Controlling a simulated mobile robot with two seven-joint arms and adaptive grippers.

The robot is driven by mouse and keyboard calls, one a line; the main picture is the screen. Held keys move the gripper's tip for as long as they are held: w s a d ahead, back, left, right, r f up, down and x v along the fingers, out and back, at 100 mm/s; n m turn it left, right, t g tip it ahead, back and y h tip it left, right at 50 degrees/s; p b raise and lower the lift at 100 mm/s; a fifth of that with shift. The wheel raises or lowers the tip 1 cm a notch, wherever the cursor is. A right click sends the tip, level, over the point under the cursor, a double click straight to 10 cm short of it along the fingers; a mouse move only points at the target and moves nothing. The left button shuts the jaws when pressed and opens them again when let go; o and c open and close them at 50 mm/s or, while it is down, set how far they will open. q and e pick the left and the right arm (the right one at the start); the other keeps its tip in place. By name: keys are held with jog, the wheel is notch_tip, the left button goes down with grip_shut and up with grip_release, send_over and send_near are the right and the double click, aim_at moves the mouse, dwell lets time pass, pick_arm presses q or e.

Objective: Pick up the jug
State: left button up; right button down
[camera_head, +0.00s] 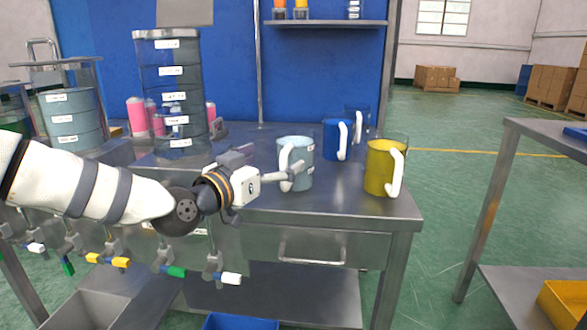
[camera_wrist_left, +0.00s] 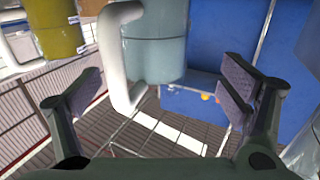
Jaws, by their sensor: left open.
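A pale grey-blue jug (camera_head: 303,172) with a white handle stands near the front of the metal bench (camera_head: 345,213). My left gripper (camera_head: 287,177) is open at the handle side of this jug. In the left wrist view, my left gripper (camera_wrist_left: 155,90) has its fingers wide apart, and the pale jug (camera_wrist_left: 155,50) with its white handle (camera_wrist_left: 113,65) shows between them. I cannot tell whether a finger touches it. A blue jug (camera_head: 337,143) and a yellow jug (camera_head: 378,170) stand to the right, with white handles. My right gripper is out of view.
Another clear jug (camera_head: 361,117) is behind the blue one. A tall stack of labelled containers (camera_head: 172,75) and pink bottles (camera_head: 137,115) stand at the left. A shelf (camera_head: 330,22) hangs above. A second metal table (camera_head: 545,135) is at the right, across open green floor.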

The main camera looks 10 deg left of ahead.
pick_arm(q)
jog(key=x, duration=0.5)
jog(key=shift+s+d, duration=0.15)
jog(key=shift+d, duration=0.2)
jog(key=shift+r, duration=0.1)
jog(key=c, duration=1.8)
jog(key=shift+r, duration=0.1)
